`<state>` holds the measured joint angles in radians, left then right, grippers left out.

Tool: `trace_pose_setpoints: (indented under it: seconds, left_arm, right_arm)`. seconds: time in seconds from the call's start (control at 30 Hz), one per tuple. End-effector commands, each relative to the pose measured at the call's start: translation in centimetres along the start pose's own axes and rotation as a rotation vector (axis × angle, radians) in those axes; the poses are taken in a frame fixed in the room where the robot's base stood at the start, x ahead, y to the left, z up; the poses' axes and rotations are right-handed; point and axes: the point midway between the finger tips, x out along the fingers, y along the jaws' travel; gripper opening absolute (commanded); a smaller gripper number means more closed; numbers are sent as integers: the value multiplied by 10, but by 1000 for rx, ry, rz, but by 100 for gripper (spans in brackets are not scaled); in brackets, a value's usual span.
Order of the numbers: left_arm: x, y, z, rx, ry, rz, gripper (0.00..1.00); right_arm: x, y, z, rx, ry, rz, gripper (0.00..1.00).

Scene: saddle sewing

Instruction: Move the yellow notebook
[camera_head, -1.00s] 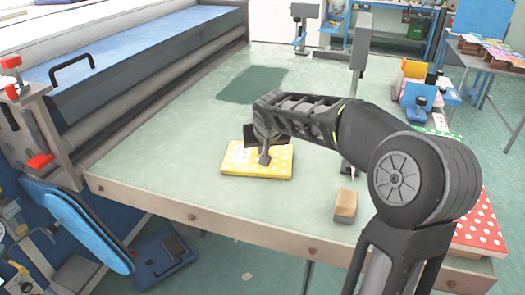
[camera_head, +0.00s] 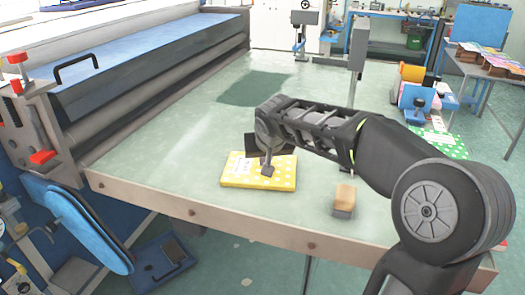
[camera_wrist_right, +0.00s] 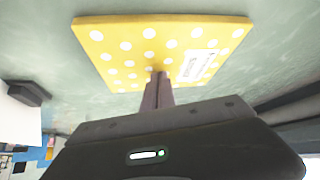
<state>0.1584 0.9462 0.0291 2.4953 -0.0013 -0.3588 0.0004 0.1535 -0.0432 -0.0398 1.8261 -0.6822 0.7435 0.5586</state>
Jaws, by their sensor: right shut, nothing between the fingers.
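The yellow notebook (camera_head: 235,176) with white dots and a white label lies flat on the green table (camera_head: 150,180) near its front edge. It also fills the upper part of the right wrist view (camera_wrist_right: 120,45). My right gripper (camera_head: 267,172) is over the notebook, pointing down, with its fingertips at or just above the cover. Its fingers are shut together with nothing between them, as the right wrist view (camera_wrist_right: 158,80) shows. I cannot tell whether the tips touch the cover. My left gripper is not in view.
A small tan and grey block (camera_head: 344,200) sits right of the notebook near the front edge. A blue roller machine (camera_head: 150,50) runs along the left side. A grey post (camera_head: 359,48) stands at the back right. The table's middle is clear.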

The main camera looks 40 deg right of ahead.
Motion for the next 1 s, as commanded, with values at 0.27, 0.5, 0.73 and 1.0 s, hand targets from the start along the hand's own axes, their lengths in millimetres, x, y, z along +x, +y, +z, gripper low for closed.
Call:
trace_pose_setpoints:
  seconds: [0.27, 0.5, 0.73, 1.0]
  left_arm:
    - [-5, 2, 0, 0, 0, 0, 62]
    - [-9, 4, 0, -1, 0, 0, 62]
    - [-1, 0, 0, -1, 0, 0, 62]
    - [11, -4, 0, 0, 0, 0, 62]
  right_arm:
    - [-5, 2, -1, 0, -13, 6, 0]
    - [-9, 3, -7, 1, -11, 5, 0]
    - [-22, 4, 11, -1, -11, 3, 0]
    - [-56, 5, 57, 1, -8, 4, 0]
